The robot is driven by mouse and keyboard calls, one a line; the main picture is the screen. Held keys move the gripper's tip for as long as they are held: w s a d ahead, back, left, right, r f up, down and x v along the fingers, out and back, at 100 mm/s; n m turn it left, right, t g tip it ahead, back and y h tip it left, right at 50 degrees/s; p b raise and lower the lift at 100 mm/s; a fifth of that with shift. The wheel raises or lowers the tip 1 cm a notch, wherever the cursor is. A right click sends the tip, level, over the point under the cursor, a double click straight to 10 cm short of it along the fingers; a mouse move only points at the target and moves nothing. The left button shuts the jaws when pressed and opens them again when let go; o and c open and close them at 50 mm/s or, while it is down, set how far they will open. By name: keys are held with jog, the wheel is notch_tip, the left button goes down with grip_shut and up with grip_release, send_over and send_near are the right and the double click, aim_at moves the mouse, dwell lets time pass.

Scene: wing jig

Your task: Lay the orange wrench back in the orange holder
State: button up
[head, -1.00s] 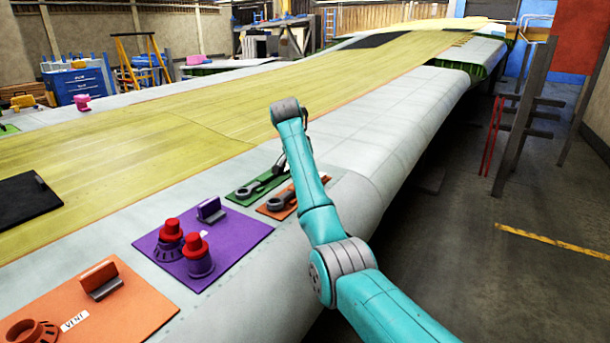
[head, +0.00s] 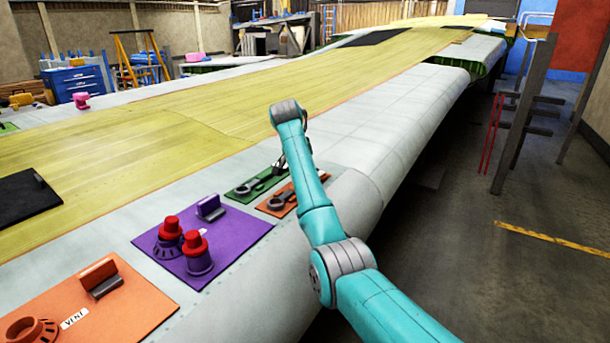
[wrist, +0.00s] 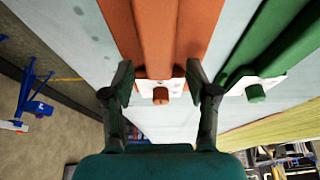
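The orange holder (head: 291,209) is a flat plate on the wing's near edge, with a dark grey ring-ended wrench shape (head: 278,202) on it, partly hidden by my arm. In the wrist view the orange plate (wrist: 200,25) carries a long raised orange bar (wrist: 156,40), and a white label with an orange peg (wrist: 160,95) is at its end. I cannot tell whether that bar is the wrench or part of the holder. My gripper (wrist: 159,78) is open, its fingers on either side of the bar's end and peg. Nothing is visibly clamped.
A green holder (head: 243,195) with a similar wrench lies close beside the orange one. A purple plate (head: 235,240) with red-capped knobs and another orange plate (head: 130,310) lie nearer.

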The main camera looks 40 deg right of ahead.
notch_tip(320, 180, up, 10)
dwell(0.6)
